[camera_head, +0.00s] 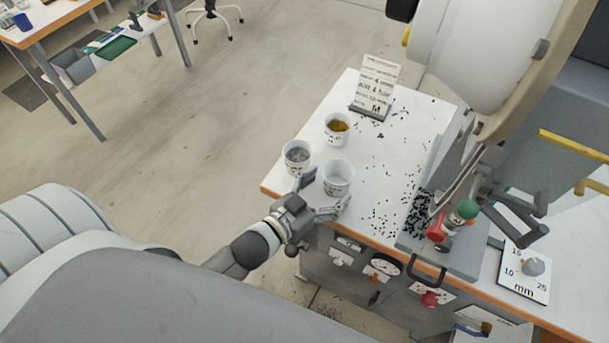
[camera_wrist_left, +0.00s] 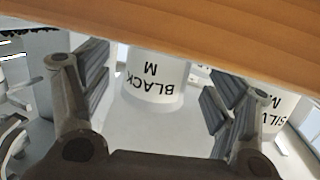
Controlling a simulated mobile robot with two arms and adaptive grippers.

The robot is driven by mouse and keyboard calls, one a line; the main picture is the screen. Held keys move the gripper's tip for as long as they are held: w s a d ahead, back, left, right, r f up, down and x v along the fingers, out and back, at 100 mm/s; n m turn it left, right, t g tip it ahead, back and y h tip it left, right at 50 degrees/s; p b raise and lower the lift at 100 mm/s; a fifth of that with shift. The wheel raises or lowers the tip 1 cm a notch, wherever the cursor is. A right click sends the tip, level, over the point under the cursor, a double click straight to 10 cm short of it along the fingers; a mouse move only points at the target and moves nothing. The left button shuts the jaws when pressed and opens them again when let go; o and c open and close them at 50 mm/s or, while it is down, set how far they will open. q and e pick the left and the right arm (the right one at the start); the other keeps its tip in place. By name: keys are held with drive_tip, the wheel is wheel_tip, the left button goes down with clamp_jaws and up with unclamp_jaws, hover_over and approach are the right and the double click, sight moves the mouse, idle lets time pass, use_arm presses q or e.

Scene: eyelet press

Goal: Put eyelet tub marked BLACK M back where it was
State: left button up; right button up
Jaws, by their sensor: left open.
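The white eyelet tub marked BLACK M (camera_wrist_left: 155,85) shows upside down between my finger pads in the left wrist view. In the head view this tub (camera_head: 338,176) stands upright near the bench's front left corner, and its inside looks white, with no eyelets that I can see. My left gripper (camera_head: 326,192) is open, its fingers spread to either side of the tub's near side; contact cannot be told. In the left wrist view the gripper (camera_wrist_left: 155,105) shows a gap beside the tub. My right gripper is not in view.
A tub with grey eyelets (camera_head: 297,154), its label starting SILV (camera_wrist_left: 275,118), stands close left. A tub with brass-coloured eyelets (camera_head: 337,127) is behind. A sign card (camera_head: 376,84) stands farther back. Black eyelets (camera_head: 418,212) lie scattered towards the press (camera_head: 445,255). The bench's orange edge (camera_wrist_left: 220,35) is close.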

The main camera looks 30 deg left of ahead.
use_arm(q)
drive_tip(key=b+v, duration=0.1)
drive_tip(key=v, duration=0.9)
drive_tip(key=shift+s+b, duration=0.3)
drive_tip(key=shift+b, duration=0.05)
drive_tip(key=shift+a, duration=0.15)
idle(0.3)
idle(0.5)
